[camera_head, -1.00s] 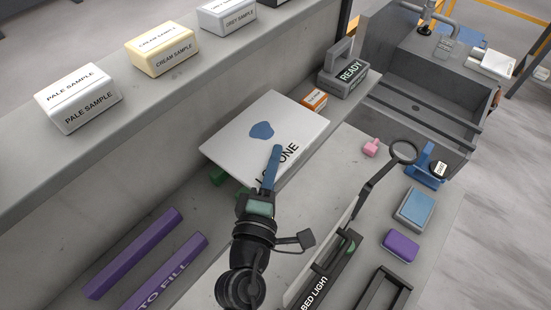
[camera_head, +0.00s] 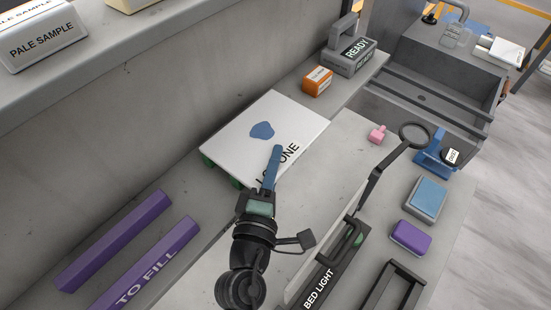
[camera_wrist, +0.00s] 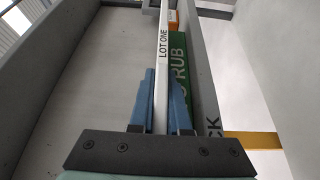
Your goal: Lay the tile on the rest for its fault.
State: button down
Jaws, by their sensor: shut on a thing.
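My gripper (camera_head: 270,178) is shut on the near edge of a white tile (camera_head: 290,122) marked "LOT ONE", with a blue blotch on its upper face. The wrist view shows the tile (camera_wrist: 163,70) edge-on between the blue fingers. A green rest (camera_wrist: 180,65), lettered with "RUB" in view, lies below and right of it there. In the head view, green bits (camera_head: 207,161) show under the tile's left edge; the tile hides the rest. I cannot tell whether they touch. A pair of purple bars (camera_head: 112,240), the near one lettered "TO FILL", lies left of my gripper, clear of the tile.
An orange box (camera_head: 318,81) and a grey "READY" block (camera_head: 350,58) stand behind the tile. A "BED LIGHT" fixture (camera_head: 325,275), magnifier ring (camera_head: 414,134), blue pad (camera_head: 427,197) and purple block (camera_head: 411,238) are to the right. A wall and upper shelf bound the left.

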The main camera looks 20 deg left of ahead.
jog(key=c, duration=0.8)
grip_release()
jog(key=shift+r, duration=0.1)
jog(key=shift+f, duration=0.2)
jog(key=s+d+b, duration=0.1)
jog(key=s+b, duration=0.5)
jog(key=s, duration=0.7)
jog(key=shift+d+r, duration=0.15)
jog(key=shift+d, duration=0.1)
